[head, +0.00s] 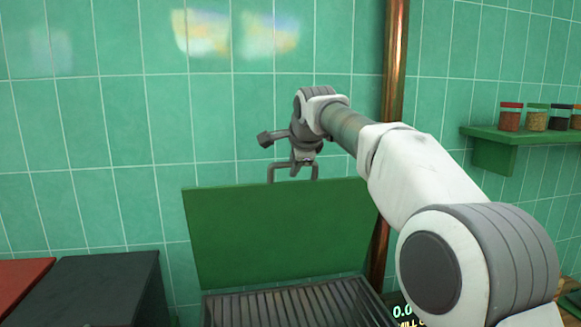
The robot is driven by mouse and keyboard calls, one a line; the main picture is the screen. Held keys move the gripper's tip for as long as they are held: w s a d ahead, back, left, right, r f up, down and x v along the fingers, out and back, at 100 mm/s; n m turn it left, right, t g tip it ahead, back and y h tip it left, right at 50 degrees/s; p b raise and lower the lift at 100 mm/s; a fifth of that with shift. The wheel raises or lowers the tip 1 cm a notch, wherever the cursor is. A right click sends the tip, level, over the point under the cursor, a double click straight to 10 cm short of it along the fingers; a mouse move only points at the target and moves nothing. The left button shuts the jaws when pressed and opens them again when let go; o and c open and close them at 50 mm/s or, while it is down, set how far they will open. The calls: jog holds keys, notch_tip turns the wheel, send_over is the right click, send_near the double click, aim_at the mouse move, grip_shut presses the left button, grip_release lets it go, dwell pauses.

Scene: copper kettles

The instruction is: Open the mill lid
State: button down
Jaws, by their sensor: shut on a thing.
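The green mill lid (280,235) stands raised, nearly upright and facing me. A grey bracket-shaped handle (315,173) is on its top edge. My gripper (294,170) is at the middle of this handle, pointing down, and is shut on it. Below the lid, the mill's dark slatted grate (295,306) shows, cut off by the frame's bottom edge. My arm comes in from the lower right and covers part of the view beside the lid's right edge.
A black box (105,285) and a red one (22,280) are at lower left. A copper pipe (396,60) runs up the tiled wall close behind my arm. A green shelf (520,135) with several spice jars is at right. A partly hidden display (402,312) shows digits.

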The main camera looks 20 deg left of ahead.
jog(key=shift+r, duration=0.1)
jog(key=c, duration=0.8)
grip_release()
jog(key=b+v, duration=0.2)
jog(key=v, duration=1.5)
jog(key=shift+d+r, duration=0.1)
jog(key=shift+r, duration=0.05)
